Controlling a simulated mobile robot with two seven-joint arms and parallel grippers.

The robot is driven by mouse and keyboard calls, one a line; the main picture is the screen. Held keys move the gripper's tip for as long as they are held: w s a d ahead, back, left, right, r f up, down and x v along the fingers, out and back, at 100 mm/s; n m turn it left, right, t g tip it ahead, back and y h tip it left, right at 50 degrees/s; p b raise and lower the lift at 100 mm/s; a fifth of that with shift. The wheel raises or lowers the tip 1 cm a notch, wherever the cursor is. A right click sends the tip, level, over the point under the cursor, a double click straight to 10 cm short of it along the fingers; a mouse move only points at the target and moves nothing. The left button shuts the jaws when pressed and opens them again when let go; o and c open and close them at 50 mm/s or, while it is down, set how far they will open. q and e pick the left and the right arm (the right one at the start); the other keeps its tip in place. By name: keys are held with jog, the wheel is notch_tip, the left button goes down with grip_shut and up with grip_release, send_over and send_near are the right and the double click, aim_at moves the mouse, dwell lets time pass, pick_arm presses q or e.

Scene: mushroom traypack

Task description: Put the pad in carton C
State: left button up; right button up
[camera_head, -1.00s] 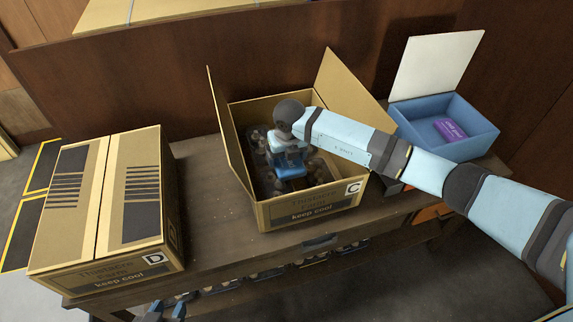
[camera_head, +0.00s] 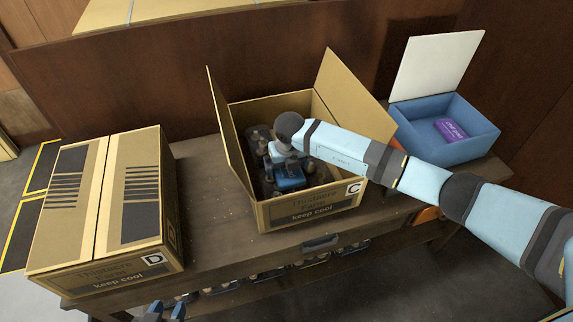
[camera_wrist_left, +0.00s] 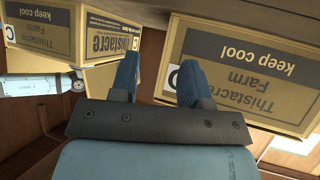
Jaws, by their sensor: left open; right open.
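Carton C (camera_head: 301,219) stands open on the bench with its flaps raised, holding dark trays of mushrooms. A purple pack, apparently the pad (camera_head: 451,130), lies in the blue box (camera_head: 474,149) at the right. My right gripper (camera_head: 290,187) is down inside carton C, over the trays. It is open; its fingertips are largely hidden among the trays. My left gripper (camera_head: 164,310) is open and empty at the bottom edge, in front of the bench. Its two fingers (camera_wrist_left: 158,80) also show in the left wrist view, with printed cartons beyond them.
Closed carton D (camera_head: 105,270) stands on the left of the bench (camera_head: 215,215). Bare bench lies between the two cartons. More mushroom trays (camera_head: 255,277) sit on a shelf below. The blue box has a raised white lid (camera_head: 437,66).

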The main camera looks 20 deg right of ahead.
notch_tip(320, 180, up, 12)
jog(key=s+p, duration=0.1)
jog(key=shift+s, duration=0.4)
jog(key=shift+s+f, duration=0.1)
